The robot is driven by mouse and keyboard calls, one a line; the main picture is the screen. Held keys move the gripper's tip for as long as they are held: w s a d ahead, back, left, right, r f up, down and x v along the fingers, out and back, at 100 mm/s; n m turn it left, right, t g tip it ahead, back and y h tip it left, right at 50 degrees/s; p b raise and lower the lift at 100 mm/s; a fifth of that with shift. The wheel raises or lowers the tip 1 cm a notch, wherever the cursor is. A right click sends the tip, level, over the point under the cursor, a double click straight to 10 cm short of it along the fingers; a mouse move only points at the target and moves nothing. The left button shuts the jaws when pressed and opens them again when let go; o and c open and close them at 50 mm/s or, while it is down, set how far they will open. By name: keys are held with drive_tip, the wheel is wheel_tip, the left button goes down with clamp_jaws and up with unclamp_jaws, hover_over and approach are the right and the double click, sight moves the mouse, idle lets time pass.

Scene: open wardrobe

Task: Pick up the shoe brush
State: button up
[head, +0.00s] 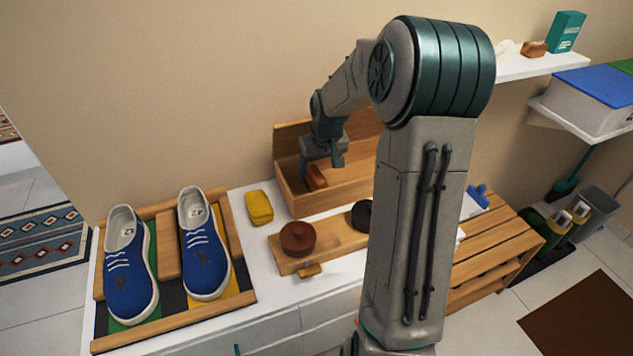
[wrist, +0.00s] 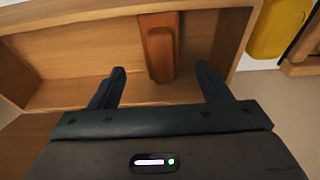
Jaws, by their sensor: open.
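The shoe brush (head: 317,176), a narrow reddish-brown wooden block, lies in an open wooden box on the white cabinet top. In the wrist view the brush (wrist: 158,48) runs lengthwise between the fingers, with its near end level with the fingertips. My gripper (head: 321,166) is open over the box; its two dark fingers (wrist: 161,72) are on either side of the brush with gaps on both sides. Whether they are down at the brush's height is hard to tell. The brush's underside is hidden.
The box's walls (wrist: 70,20) stand close around the gripper. Brown (head: 298,238) and black (head: 362,215) round tins sit on a board in front. Blue shoes (head: 204,250) stand in a tray at left.

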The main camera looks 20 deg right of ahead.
sight(316, 173)
drive_tip(key=shift+w+p+x, duration=0.15)
drive_tip(key=shift+p+x, duration=0.15)
drive_tip(key=shift+x, duration=1.5)
drive_tip(key=shift+w+p+x, duration=0.15)
drive_tip(key=shift+p+x, duration=0.15)
drive_tip(key=shift+x, duration=1.5)
drive_tip(key=shift+a+r, duration=0.1)
drive_tip(key=shift+r, duration=0.05)
drive_tip(key=c, duration=1.1)
